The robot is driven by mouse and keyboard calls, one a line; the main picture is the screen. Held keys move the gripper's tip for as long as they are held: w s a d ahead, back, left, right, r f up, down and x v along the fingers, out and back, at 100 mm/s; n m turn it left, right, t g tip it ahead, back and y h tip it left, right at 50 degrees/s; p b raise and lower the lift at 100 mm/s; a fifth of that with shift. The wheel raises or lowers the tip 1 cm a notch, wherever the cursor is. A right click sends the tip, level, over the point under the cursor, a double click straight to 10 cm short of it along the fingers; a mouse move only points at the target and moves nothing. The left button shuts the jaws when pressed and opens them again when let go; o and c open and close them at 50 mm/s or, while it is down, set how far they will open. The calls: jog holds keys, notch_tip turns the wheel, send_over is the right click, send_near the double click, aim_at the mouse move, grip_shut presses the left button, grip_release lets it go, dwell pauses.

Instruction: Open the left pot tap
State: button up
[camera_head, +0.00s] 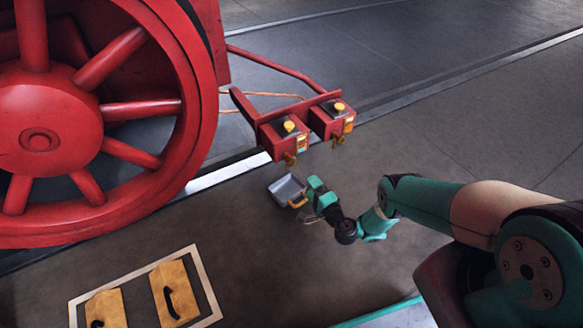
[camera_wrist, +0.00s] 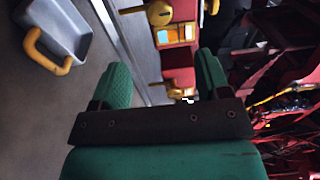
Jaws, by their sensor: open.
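The left pot (camera_head: 284,132) is a red box with a yellow knob on top, a coloured label and a small brass tap (camera_head: 290,159) hanging below it. The similar right pot (camera_head: 331,119) has its own brass tap (camera_head: 338,139). My gripper (camera_head: 314,190) is open, below and slightly right of the left pot in the head view. In the wrist view, a yellow tap part (camera_wrist: 181,92) shows between my green fingers (camera_wrist: 160,75), and another (camera_wrist: 159,13) shows beyond. I cannot tell which pot each belongs to, or see any contact.
A grey pan (camera_wrist: 62,28) with a yellow handle is left of my gripper; it also shows in the head view (camera_head: 286,189). A large red wheel (camera_head: 100,110) stands at left. A framed floor area (camera_head: 205,285) holds yellow pieces. Open floor lies right of the pots.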

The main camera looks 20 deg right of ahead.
jog(key=b, duration=0.7)
send_near(293, 163)
jog(key=w, duration=0.2)
jog(key=w+b, duration=0.1)
jog(key=b, duration=0.1)
jog(key=w+a+b, duration=0.1)
jog(key=b, duration=0.2)
jog(key=w+b, duration=0.1)
jog(key=b, duration=0.2)
jog(key=shift+w+a+f, duration=0.2)
jog(key=shift+a+f, duration=0.15)
jog(key=b+x, duration=0.3)
jog(key=shift+w+a+r, duration=0.1)
jog(key=shift+w+r, duration=0.1)
jog(key=shift+w, duration=0.1)
jog(key=shift+w+a+r+b, duration=0.15)
jog(key=shift+w+b, duration=0.3)
jog(key=shift+w, duration=0.3)
jog(key=c, duration=0.9)
